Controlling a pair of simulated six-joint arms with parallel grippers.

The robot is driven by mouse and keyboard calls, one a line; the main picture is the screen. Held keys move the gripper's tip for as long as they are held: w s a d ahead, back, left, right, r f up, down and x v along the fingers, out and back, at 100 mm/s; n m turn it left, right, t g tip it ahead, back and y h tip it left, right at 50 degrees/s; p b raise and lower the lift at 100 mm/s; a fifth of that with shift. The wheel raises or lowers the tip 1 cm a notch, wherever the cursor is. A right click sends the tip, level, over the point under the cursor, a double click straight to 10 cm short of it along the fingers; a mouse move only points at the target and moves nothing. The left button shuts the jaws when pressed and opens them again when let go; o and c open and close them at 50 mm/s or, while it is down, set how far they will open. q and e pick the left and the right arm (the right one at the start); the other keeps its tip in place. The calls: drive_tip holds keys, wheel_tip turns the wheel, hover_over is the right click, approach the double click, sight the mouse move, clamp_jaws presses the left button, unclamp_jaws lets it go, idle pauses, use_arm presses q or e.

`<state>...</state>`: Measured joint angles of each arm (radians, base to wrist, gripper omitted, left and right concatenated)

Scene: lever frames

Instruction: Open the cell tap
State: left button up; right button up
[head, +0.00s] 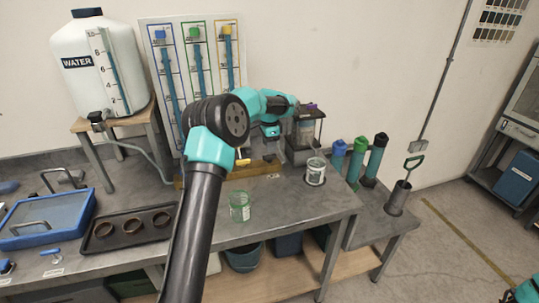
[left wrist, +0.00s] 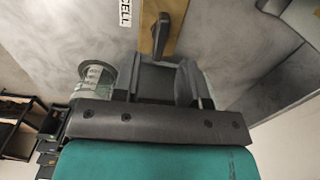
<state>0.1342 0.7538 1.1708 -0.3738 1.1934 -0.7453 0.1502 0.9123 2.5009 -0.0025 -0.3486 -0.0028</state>
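The cell tap shows in the left wrist view as a dark lever (left wrist: 161,36) on a wooden strip, beside a label reading CELL (left wrist: 125,13). A clear glass cell with a dark top (head: 305,125) stands behind my left wrist. My right gripper is out of view.
A white-labelled beaker (head: 315,171) stands close right of my left gripper. A green-marked glass (head: 240,206) is near the bench front. A tray with rings (head: 130,228) and a water tank (head: 97,60) are to the left. Coloured cylinders (head: 357,163) stand at right.

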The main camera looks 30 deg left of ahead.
sight(270, 158)
use_arm(q)
wheel_tip(270, 158, down, 5)
idle(0.3)
clamp_jaws()
